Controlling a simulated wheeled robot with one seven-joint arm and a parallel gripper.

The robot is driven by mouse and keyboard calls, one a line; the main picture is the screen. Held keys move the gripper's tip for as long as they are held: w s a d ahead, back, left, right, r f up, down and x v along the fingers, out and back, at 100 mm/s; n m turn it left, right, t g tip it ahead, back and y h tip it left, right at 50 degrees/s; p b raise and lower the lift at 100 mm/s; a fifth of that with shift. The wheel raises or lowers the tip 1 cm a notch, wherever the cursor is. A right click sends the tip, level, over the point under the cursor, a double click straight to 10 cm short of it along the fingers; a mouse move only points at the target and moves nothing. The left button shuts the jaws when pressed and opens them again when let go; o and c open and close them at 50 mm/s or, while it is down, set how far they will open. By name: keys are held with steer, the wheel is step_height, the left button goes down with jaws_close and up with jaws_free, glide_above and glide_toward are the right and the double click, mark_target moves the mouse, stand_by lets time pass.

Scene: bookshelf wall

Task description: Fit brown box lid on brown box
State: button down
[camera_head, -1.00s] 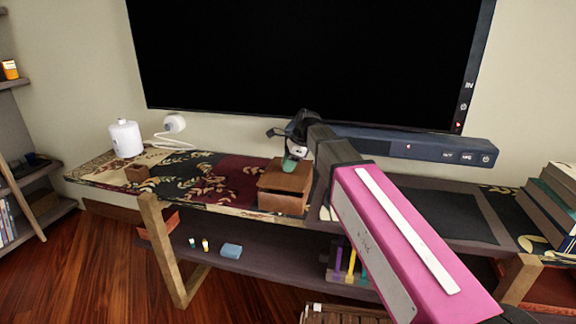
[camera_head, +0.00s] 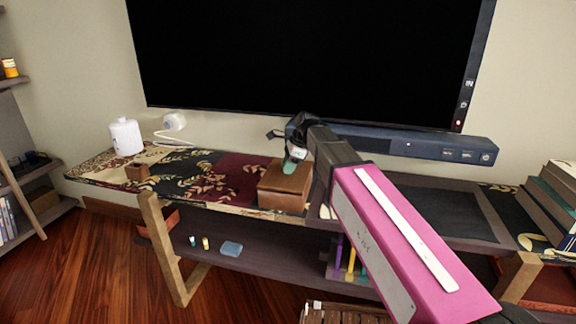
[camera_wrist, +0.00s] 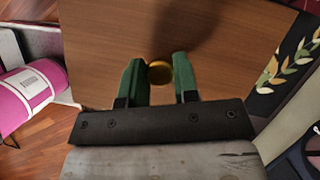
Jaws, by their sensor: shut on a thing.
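The brown box (camera_head: 282,201) stands on the patterned runner of the long console, below the screen. Its brown lid (camera_head: 287,178) lies on top of the box and looks level, with no clear gap in the head view. My gripper (camera_head: 291,163) is above the lid, pointing down. In the wrist view, my gripper's green fingers (camera_wrist: 159,80) are on both sides of the lid's round golden knob (camera_wrist: 159,72), shut on it. The brown lid top (camera_wrist: 215,35) fills most of that view. The box's far side is hidden.
A dark soundbar (camera_head: 410,146) is behind my arm. Books (camera_head: 550,205) are stacked at the right end. The large screen (camera_head: 300,60) stands close behind.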

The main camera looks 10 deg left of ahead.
steer(key=shift+f, duration=0.4)
steer(key=c, duration=0.8)
jaws_free()
steer(key=shift+r, duration=0.1)
steer(key=v, duration=1)
steer(key=shift+d+r, duration=0.15)
steer(key=shift+r, duration=0.2)
